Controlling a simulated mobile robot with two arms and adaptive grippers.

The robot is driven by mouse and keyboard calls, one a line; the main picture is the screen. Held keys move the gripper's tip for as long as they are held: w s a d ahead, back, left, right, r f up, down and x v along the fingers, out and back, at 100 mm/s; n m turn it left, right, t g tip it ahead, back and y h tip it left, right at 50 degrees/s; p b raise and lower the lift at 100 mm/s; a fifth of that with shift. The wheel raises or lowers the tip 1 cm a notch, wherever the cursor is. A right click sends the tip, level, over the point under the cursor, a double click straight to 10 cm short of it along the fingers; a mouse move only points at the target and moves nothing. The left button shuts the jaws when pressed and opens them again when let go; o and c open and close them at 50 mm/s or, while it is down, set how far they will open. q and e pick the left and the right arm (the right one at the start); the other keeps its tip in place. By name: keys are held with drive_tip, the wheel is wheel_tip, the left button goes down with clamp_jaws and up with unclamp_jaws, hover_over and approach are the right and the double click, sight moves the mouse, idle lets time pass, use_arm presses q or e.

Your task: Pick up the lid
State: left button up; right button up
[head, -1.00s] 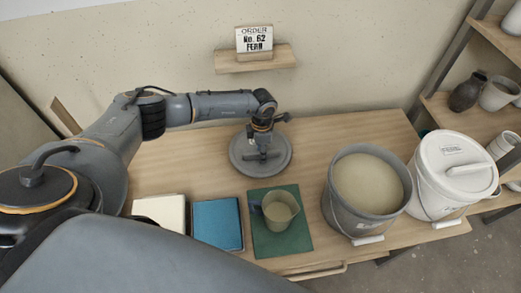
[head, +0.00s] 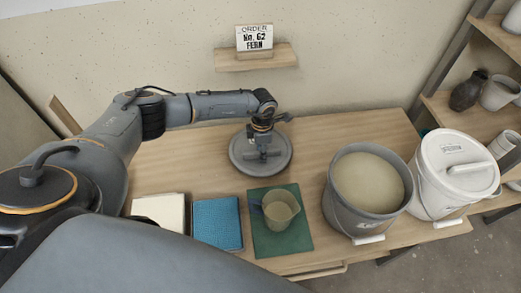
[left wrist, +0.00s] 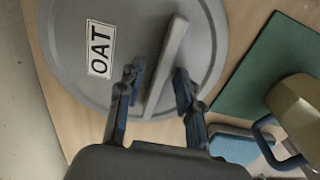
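A round grey lid (head: 240,163) lies on the wooden table near the wall. In the left wrist view the lid (left wrist: 75,25) shows a raised bar handle (left wrist: 168,62) and a white label reading "OAT". My left gripper (head: 263,151) is above the lid with its fingers pointing down. In the left wrist view the left gripper (left wrist: 157,79) is open, with one finger on each side of the bar handle. A gap shows between each finger and the bar. Whether the fingertips reach down beside the bar is hard to tell. My right gripper is not in view.
An open grey bucket (head: 336,200) of beige glaze and a white lidded bucket (head: 432,185) stand at right. A pitcher (head: 281,209) stands on a green mat (head: 300,245), beside a blue cloth (head: 218,224) and white one (head: 160,211).

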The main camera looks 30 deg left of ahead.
use_arm(q)
clamp_jaws()
drive_tip(key=shift+r, duration=0.1)
